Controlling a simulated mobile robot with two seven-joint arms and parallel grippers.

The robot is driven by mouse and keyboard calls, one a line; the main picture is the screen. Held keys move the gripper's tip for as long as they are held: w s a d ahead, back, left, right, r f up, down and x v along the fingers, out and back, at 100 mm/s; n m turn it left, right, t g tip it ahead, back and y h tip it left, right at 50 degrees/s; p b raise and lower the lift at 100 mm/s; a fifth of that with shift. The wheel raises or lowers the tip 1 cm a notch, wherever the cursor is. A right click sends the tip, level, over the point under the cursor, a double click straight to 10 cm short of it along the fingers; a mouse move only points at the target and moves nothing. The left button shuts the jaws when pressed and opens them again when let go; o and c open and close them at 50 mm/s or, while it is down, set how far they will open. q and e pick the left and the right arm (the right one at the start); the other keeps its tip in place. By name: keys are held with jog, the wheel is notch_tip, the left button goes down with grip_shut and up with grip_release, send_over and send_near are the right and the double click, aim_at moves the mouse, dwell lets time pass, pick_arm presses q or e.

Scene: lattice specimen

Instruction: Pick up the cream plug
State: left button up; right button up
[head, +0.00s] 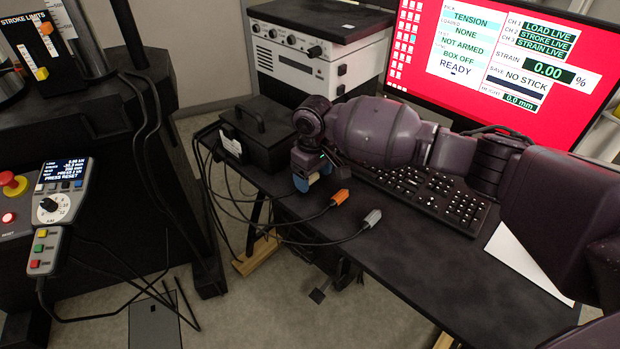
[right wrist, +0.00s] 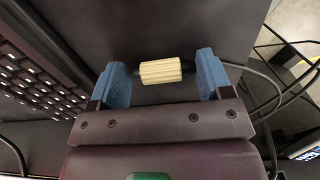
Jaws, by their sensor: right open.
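The cream plug (right wrist: 160,71) is a ribbed, pale yellow cylinder with black ends. In the right wrist view it lies crosswise between the two blue fingers of my right gripper (right wrist: 163,77). The fingers are open, with a visible gap at each side of the plug. In the head view my right gripper (head: 308,177) points down low over the dark bench, and only a small part of the cream plug (head: 314,179) shows beside a finger. My left gripper is not in view.
An orange plug (head: 340,197) and a grey plug (head: 372,217) lie on cables to the front. A black box with a handle (head: 262,138) stands to the left. A keyboard (head: 430,196) is to the right. The bench edge is near.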

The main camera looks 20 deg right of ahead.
aim_at(313, 177)
jog(key=shift+f, duration=0.2)
jog(key=c, duration=0.8)
jog(key=shift+w+r, duration=0.1)
jog(key=shift+r, duration=0.5)
jog(key=shift+r+p, duration=2.3)
jog(key=shift+r, duration=7.15)
